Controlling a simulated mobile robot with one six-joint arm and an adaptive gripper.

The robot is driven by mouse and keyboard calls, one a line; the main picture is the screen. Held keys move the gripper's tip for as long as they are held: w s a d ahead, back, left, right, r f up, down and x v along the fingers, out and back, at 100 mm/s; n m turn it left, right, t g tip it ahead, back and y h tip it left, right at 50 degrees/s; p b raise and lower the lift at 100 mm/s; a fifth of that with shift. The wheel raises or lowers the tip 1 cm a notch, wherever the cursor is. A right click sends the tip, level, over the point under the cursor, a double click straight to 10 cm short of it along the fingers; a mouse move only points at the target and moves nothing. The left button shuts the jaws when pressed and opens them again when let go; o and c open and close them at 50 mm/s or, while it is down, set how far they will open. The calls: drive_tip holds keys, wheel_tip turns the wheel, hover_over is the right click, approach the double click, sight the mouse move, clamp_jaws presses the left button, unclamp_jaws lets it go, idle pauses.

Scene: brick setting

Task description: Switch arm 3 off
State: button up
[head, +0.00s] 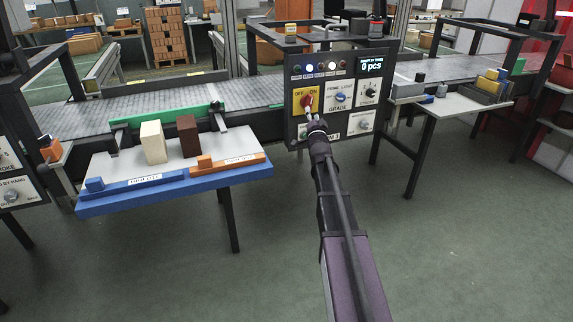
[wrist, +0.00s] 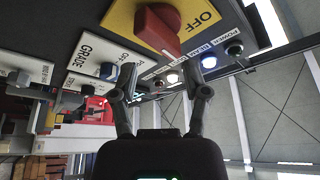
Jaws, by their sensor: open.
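The control panel (head: 345,122) stands at the conveyor's front, with part of its bottom label, ending in "3", showing. Its yellow plate (head: 298,92) is marked OFF at left and ON at right and bears a red switch knob (head: 306,102). In the wrist view the red knob (wrist: 157,28) is large at the top on the yellow plate (wrist: 205,16), with OFF to its right; ON is hidden. My gripper (head: 310,115) is just below and in front of the knob. In the wrist view my gripper (wrist: 166,72) has its fingers spread and empty, seemingly apart from the knob.
Other knobs, such as the blue GRADE knob (head: 340,97), sit close right of the switch. A blue-edged table (head: 100,165) with two blocks stands left. A grey side table (head: 455,104) stands right. The floor in front is clear.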

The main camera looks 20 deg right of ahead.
drive_tip(key=s+a+f+n+g+y+p, duration=0.3)
drive_tip(key=s+a+n+g+p, duration=0.3)
drive_tip(key=s+a+g+p, duration=0.6)
drive_tip(key=shift+s+a+f+n+g+p, duration=0.55)
drive_tip(key=shift+s+a+p, duration=0.95)
drive_tip(key=shift+s+a, duration=1.5)
drive_tip(key=shift+s+d+f+t, duration=0.15)
drive_tip(key=shift+s+d+t, duration=0.1)
drive_tip(key=shift+s+d, duration=0.35)
